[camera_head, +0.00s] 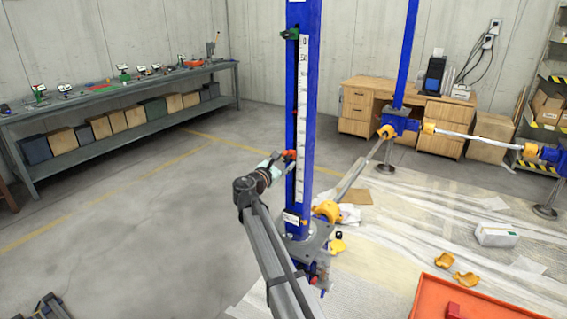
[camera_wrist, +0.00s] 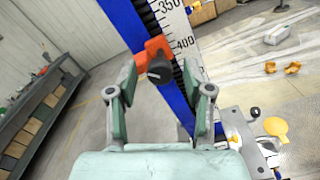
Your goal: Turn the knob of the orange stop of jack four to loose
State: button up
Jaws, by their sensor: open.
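The orange stop (camera_wrist: 148,50) sits on the blue column (camera_wrist: 140,35) of the jack, beside the white scale (camera_wrist: 178,28), just above the 400 mark in the wrist view. Its black knob (camera_wrist: 159,72) points toward the wrist camera. My gripper (camera_wrist: 160,82) is open, and the knob appears between its two fingertips; I cannot tell whether they touch it. In the head view the orange stop (camera_head: 289,155) is partly hidden by my gripper (camera_head: 281,157), which reaches it from the left. The jack's number cannot be read.
A green stop (camera_head: 290,34) is high on the same column. An orange-yellow joint and shaft (camera_head: 327,210) leave its base toward another jack (camera_head: 400,122). A workbench (camera_head: 120,92) stands at back left, a wooden desk (camera_head: 360,95) behind. An orange tray (camera_head: 430,290) lies at front right.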

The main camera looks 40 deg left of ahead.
jog(key=shift+s, duration=0.15)
jog(key=s+d, duration=0.1)
jog(key=s, duration=1)
jog(key=shift+s+d, duration=0.3)
jog(key=shift+d, duration=0.1)
